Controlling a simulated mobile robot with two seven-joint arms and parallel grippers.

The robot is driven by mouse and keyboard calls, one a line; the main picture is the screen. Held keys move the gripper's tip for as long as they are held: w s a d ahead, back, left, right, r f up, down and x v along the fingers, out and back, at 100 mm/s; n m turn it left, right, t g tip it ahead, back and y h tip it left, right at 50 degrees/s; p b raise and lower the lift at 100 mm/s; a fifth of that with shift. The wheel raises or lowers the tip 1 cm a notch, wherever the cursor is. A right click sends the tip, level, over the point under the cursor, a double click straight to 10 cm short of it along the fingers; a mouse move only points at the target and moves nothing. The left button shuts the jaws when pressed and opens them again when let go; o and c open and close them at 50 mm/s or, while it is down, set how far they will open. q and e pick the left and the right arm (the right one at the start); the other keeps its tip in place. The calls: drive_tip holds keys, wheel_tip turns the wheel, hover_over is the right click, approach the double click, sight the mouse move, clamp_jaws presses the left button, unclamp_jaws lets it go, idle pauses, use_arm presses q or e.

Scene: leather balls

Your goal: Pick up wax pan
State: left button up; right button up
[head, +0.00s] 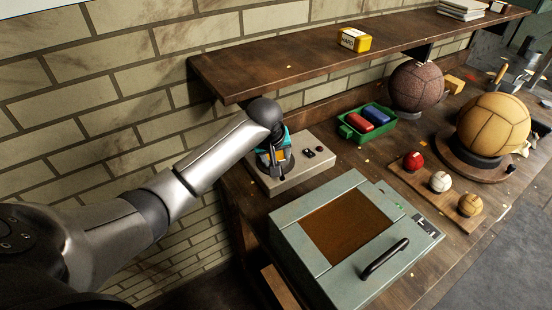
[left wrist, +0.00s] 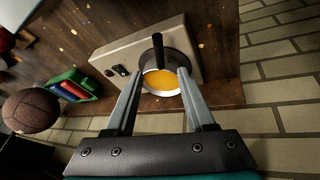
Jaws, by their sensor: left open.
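The wax pan (left wrist: 161,84) is a small round pan of yellow-orange wax with a dark handle. It sits on a beige hot plate (left wrist: 119,57), which also shows in the head view (head: 315,165). My left gripper (head: 277,168) is over the pan in the head view and hides most of it. In the left wrist view the two fingers of my left gripper (left wrist: 161,71) are apart, with the pan and its handle showing between and beyond the tips. I cannot tell whether a finger touches the pan. My right gripper is not in view.
A wooden shelf (head: 290,60) overhangs behind my left gripper, against the brick wall. A grey-green box with a black handle (head: 300,262) stands in front of the hot plate. A green tray (head: 346,132), several balls and a ball stand are to the right.

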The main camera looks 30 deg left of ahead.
use_arm(q)
drive_tip(key=x, duration=0.3)
drive_tip(key=shift+w+f, duration=0.25)
drive_tip(key=shift+f, duration=0.1)
drive_tip(key=shift+b+x, duration=0.95)
drive_tip(key=shift+x, duration=1.65)
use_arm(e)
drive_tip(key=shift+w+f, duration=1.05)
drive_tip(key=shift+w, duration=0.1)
use_arm(q)
drive_tip(key=shift+c, duration=0.2)
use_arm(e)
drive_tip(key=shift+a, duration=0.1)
use_arm(q)
clamp_jaws()
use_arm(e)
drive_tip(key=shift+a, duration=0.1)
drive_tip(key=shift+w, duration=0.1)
